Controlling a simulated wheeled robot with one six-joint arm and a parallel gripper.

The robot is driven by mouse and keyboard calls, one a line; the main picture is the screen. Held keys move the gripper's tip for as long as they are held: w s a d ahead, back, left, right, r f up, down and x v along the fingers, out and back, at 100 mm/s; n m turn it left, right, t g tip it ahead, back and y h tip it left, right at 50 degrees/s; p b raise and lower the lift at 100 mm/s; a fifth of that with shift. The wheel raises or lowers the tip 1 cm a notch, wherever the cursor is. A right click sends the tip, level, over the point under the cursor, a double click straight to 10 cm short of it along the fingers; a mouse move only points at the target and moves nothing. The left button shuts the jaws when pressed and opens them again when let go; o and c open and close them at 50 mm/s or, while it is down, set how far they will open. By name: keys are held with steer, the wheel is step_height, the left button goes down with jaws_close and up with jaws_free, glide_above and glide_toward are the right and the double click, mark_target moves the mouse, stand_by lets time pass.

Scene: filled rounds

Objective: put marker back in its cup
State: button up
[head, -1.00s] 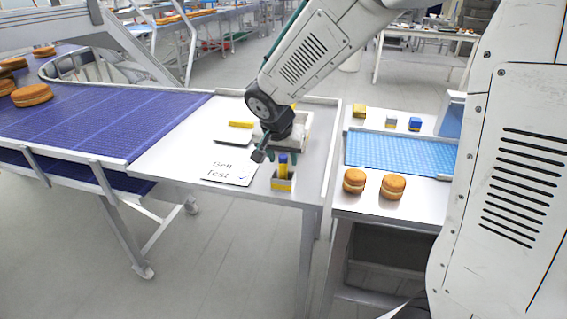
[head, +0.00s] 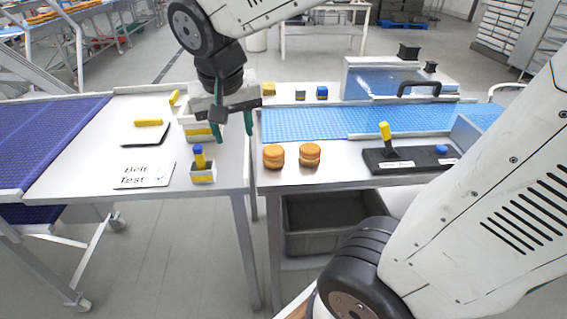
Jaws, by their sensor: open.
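The marker (head: 198,156) has a blue top and a yellow body. It stands roughly upright in a small grey cup with a yellow band (head: 203,174), near the front right of the white table. The marker's lower end is hidden inside the cup. My gripper (head: 232,130) is open with its green fingers pointing down. In the picture it is above and to the right of the marker, apart from it, with nothing seen between the fingers.
A white card reading "Belt Test" (head: 145,176) lies left of the cup. A yellow block (head: 148,122) lies on a dark-edged pad. A light box (head: 188,118) is partly behind my gripper. Two filled rounds (head: 310,154) sit on the right bench beside a blue belt (head: 330,122).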

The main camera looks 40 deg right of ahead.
steer(key=s+n+g+y, duration=0.1)
steer(key=s+n, duration=0.3)
steer(key=s, duration=1.1)
steer(key=shift+d+f+y, duration=0.4)
steer(key=shift+f+y, duration=0.05)
steer(key=shift+y, duration=0.05)
